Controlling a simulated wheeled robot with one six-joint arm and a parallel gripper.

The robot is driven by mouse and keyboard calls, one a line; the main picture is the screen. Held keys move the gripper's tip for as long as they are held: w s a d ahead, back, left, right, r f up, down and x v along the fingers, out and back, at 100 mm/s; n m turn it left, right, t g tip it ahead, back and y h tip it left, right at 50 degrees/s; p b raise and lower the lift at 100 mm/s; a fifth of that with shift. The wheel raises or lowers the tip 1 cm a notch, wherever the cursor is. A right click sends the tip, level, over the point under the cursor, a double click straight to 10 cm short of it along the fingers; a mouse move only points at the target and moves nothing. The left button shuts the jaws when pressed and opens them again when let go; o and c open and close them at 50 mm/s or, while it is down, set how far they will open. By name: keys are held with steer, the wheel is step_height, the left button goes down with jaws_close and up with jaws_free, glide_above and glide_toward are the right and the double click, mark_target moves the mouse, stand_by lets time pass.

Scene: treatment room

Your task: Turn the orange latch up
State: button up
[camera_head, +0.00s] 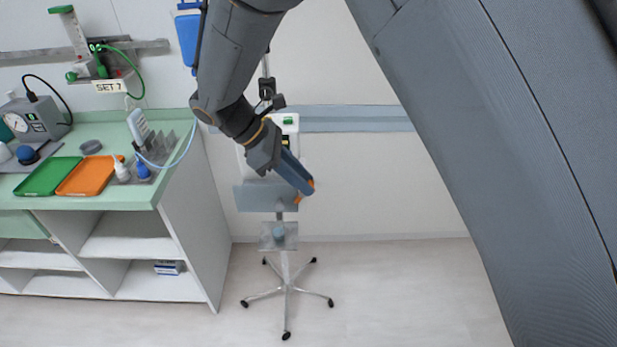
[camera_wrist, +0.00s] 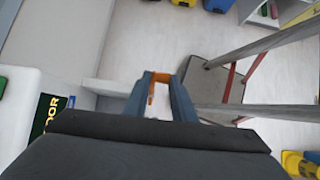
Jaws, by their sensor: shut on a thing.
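My gripper (camera_head: 304,190) reaches down from above, in front of a white device on a wheeled stand. Orange shows at its fingertips in the head view. In the wrist view, my two blue fingers (camera_wrist: 161,84) point away from the camera, with an orange latch (camera_wrist: 151,95) between them near the tips. The gripper is shut on the latch. The white device (camera_head: 288,123) has a green label and is partly hidden behind my arm. In the wrist view a dark green panel with yellow letters (camera_wrist: 47,112) shows at left. The latch's exact angle cannot be told.
The wheeled stand (camera_head: 286,290) has a grey plate (camera_head: 258,195) just left of my gripper. A counter at left carries a green tray (camera_head: 48,177), an orange tray (camera_head: 87,177) and bottles. A wall rail runs behind.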

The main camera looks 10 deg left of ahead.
mark_target(290, 186)
steer(key=shift+o, duration=0.2)
steer(key=a+h+b, duration=0.1)
steer(key=h, duration=0.1)
steer(key=s+a+f+t+h, duration=0.1)
steer(key=h, duration=0.1)
steer(key=shift+s+f+h+b, duration=0.15)
steer(key=shift+h+b, duration=0.15)
steer(key=shift+b, duration=0.1)
steer(key=shift+a+h+b, duration=0.3)
steer(key=shift+h+b, duration=0.05)
steer(key=shift+h, duration=0.25)
steer(key=o, duration=0.9)
steer(key=shift+s, duration=0.1)
steer(key=shift+c, duration=0.2)
steer(key=shift+r, duration=0.2)
